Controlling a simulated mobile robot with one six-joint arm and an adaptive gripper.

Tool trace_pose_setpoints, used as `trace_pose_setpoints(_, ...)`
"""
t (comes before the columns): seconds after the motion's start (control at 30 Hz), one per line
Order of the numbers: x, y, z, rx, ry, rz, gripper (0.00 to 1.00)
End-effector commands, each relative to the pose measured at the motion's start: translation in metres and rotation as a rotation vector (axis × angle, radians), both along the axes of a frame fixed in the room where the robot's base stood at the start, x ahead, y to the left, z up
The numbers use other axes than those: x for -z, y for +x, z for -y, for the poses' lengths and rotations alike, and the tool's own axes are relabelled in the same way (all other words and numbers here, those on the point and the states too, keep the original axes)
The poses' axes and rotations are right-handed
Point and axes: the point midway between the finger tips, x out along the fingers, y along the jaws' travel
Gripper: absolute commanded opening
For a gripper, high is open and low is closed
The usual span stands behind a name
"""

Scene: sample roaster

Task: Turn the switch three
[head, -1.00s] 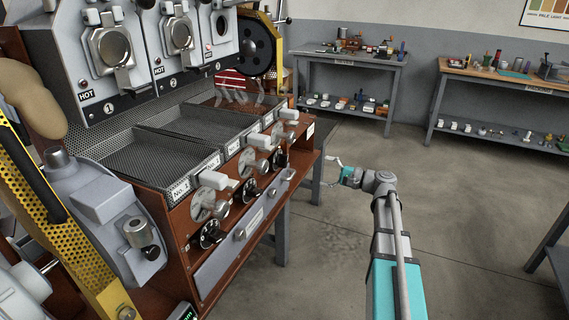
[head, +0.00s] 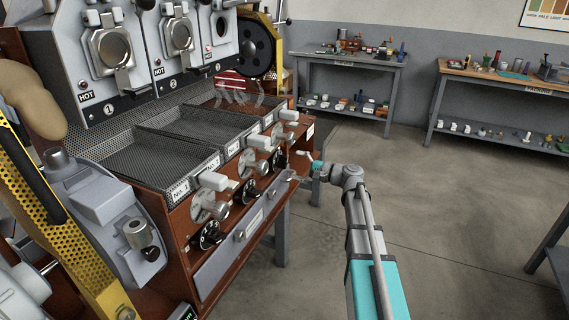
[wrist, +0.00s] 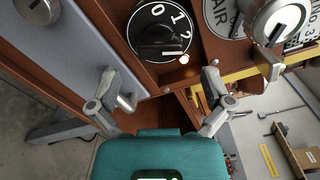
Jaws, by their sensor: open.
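Switch three is a black round dial with a dark grip bar and white marks 0, 1 and 2 (wrist: 160,38). It sits at the top centre of the wrist view, on the brown front panel. I cannot tell which mark the bar points to. In the head view the switch (head: 278,161) is small, at the right end of the roaster's front. My gripper (wrist: 158,76) is open and empty, its two fingers apart below the dial in the wrist view. In the head view my gripper (head: 302,162) is just right of the switch. Contact is not visible.
A larger AIR dial with a metal knob (wrist: 282,20) is close on the right in the wrist view. A grey drawer front (wrist: 85,45) with a small handle (wrist: 128,101) lies on the left. Work tables (head: 352,60) stand farther back; the floor between is clear.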

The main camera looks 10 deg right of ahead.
Motion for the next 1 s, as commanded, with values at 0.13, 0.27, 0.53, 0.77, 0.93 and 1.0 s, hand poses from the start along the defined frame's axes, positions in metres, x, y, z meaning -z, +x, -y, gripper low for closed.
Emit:
trace_pose_setpoints(0.13,0.000,0.012,-0.016,-0.001,0.000,0.000,1.00)
trace_pose_setpoints(0.27,0.000,0.019,-0.026,0.000,0.000,0.000,1.00)
trace_pose_setpoints(0.53,0.000,0.023,-0.033,0.001,0.000,0.000,1.00)
trace_pose_setpoints(0.77,0.000,0.023,-0.032,0.001,0.000,0.000,0.98)
trace_pose_setpoints(0.93,0.000,0.023,-0.032,0.001,0.000,0.000,0.67)
trace_pose_setpoints(1.0,0.000,0.023,-0.032,0.001,0.000,0.000,0.54)
